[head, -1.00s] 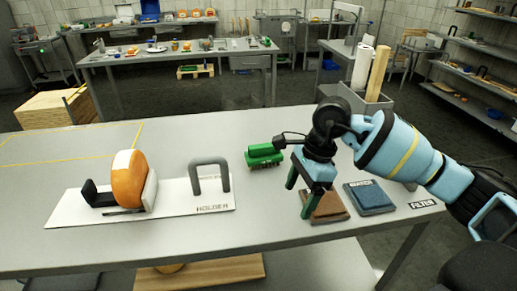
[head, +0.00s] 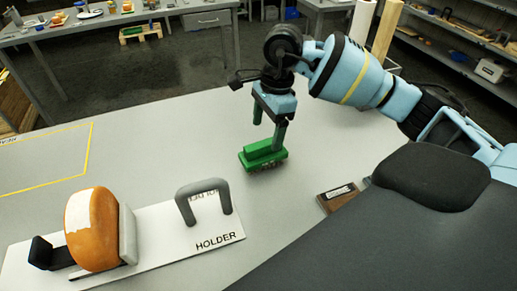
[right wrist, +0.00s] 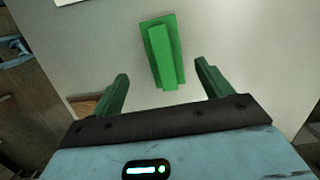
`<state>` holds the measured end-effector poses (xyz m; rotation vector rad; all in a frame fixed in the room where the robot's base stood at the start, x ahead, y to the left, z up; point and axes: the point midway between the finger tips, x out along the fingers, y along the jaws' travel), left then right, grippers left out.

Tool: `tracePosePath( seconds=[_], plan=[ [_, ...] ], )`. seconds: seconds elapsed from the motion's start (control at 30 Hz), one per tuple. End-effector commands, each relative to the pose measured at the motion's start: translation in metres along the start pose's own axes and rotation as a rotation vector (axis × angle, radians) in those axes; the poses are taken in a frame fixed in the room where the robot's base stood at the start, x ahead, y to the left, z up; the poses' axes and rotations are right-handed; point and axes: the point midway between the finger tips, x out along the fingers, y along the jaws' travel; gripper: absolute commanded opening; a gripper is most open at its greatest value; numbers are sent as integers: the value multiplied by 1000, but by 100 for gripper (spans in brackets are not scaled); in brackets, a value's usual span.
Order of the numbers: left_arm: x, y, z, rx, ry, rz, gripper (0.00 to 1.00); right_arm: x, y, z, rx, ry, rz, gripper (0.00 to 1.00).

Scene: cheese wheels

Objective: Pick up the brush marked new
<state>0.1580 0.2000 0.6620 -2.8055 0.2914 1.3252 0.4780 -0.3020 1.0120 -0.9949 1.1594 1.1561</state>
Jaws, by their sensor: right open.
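A green brush (head: 262,156) with a raised grip and short bristles lies on the table. No marking can be read on it. It also shows in the right wrist view (right wrist: 165,55), lengthwise between and beyond the fingertips. My right gripper (head: 268,128) is open and empty just above the brush, fingers pointing down; in the right wrist view its green fingers (right wrist: 161,78) stand apart on either side. A brown block (head: 335,203) with a small white label lies to the right, partly hidden by my body; the label is too small to read. My left gripper is not in view.
A white board marked HOLDER (head: 160,232) lies front left, with a grey arch (head: 203,190) and an orange cheese wheel (head: 92,228) on it. A yellow outline (head: 45,185) marks the table's left. The table around the green brush is clear.

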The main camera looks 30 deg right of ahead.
Motion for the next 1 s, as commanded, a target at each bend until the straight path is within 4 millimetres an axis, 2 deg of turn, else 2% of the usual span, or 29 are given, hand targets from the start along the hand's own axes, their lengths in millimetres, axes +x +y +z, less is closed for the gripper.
tracePosePath(
  seconds=[0.1,0.27,0.47,0.8,1.0],
  plan=[
    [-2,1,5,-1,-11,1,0,8,0,0,0,0,3,78],
    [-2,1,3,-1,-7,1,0,24,0,0,-1,0,2,78],
    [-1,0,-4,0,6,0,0,29,-1,0,0,-1,1,78],
    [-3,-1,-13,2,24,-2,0,71,-7,-3,0,-1,2,78],
    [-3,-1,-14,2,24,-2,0,78,-7,-4,0,0,0,78]
  ],
)
